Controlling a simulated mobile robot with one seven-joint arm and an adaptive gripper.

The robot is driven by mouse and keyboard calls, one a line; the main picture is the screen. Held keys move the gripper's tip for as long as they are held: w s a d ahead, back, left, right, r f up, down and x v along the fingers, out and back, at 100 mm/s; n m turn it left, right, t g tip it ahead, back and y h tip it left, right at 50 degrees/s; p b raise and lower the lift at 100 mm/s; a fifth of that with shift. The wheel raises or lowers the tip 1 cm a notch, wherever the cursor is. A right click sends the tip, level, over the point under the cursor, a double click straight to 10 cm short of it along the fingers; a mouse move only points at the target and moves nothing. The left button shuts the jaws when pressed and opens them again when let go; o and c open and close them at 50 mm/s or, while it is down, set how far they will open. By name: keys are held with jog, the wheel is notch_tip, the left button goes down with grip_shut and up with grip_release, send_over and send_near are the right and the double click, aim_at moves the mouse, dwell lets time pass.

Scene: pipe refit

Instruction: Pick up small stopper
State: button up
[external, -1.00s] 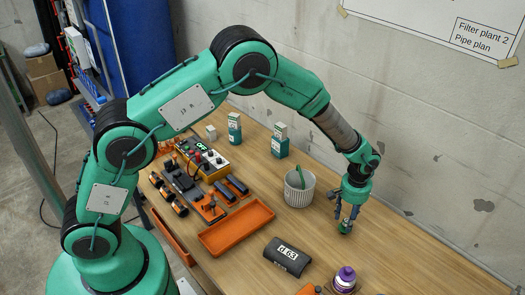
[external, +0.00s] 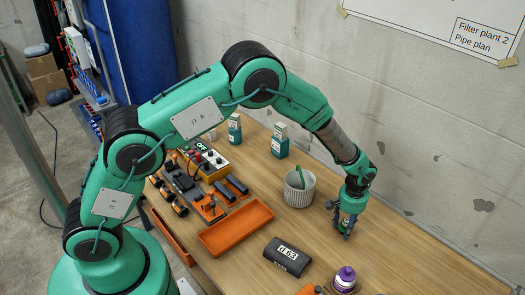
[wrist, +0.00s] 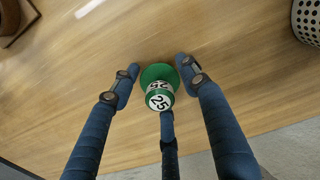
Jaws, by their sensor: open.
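A small green stopper (wrist: 159,88) with a white label reading 25 stands on the wooden table in the wrist view. It has a wider green disc at one end. My gripper (wrist: 158,68) is open around it, one blue finger on each side and a third at the lower side. Gaps show between the stopper and the two side fingers; I cannot tell whether the lower finger touches it. In the external view my gripper (external: 345,227) points down close to the table, right of the white pot, and largely hides the stopper.
The ribbed white pot (external: 299,194) with a green item stands just left of my gripper. A black d 63 piece (external: 287,257) and a purple-topped piece (external: 345,278) lie nearer the front. An orange tray (external: 236,230) is further left. The wall is behind.

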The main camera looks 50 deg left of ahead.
aim_at(345, 221)
dwell(0.3)
jog(key=c, duration=1)
jog(key=shift+o, duration=0.2)
jog(key=shift+r, duration=0.2)
jog(key=shift+r, duration=0.45)
jog(key=r, duration=0.1)
jog(key=r+p, duration=0.1)
jog(key=shift+s+a+r, duration=0.1)
jog(key=shift+s+r, duration=0.2)
jog(key=s+a, duration=0.1)
jog(key=s, duration=0.3)
jog(key=s+a+p, duration=0.1)
jog(key=s+a, duration=0.1)
jog(key=s, duration=0.3)
jog(key=s+a+r, duration=0.1)
jog(key=s+a, duration=0.1)
jog(key=s, duration=0.3)
jog(key=shift+s+a+r, duration=0.1)
jog(key=shift+s, duration=0.1)
